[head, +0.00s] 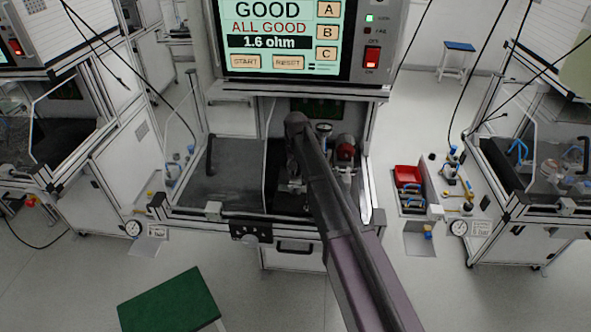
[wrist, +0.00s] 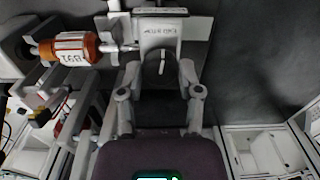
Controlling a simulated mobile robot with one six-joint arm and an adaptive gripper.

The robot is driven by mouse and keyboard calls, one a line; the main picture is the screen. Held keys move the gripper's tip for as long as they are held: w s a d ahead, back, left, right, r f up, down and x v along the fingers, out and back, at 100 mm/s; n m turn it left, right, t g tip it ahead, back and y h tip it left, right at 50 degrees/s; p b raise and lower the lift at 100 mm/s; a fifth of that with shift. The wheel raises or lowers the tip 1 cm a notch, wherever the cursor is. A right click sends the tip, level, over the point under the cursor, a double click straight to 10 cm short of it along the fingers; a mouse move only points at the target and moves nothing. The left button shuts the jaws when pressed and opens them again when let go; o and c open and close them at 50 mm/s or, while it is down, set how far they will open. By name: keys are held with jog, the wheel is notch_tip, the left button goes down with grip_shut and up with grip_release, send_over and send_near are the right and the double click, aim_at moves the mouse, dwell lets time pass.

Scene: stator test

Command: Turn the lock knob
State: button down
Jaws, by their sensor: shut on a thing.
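In the wrist view, my gripper (wrist: 158,72) reaches into the test station with a finger on each side of the lower part of a pale grey lettered housing (wrist: 161,32). A small pale lever (wrist: 162,62) shows between the fingertips. The jaws are shut on a part there, which I take to be the lock knob; its outline is mostly hidden. An orange-ended cylinder with a white label (wrist: 72,48) sits on a shaft left of the housing. In the head view my arm hides the gripper and the knob; a red part (head: 346,152) shows beside it.
The tester screen (head: 283,30) above the station reads GOOD, ALL GOOD, 1.6 ohm. A dark flat surface (head: 225,170) lies left of my arm. A red bin (head: 408,176) stands to the right, and a green-topped stool (head: 168,298) stands in front.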

jog(key=n, duration=0.5)
jog(key=shift+n, duration=0.3)
jog(key=n, duration=0.4)
jog(key=shift+n, duration=0.3)
jog(key=shift+c, duration=1.3)
grip_release()
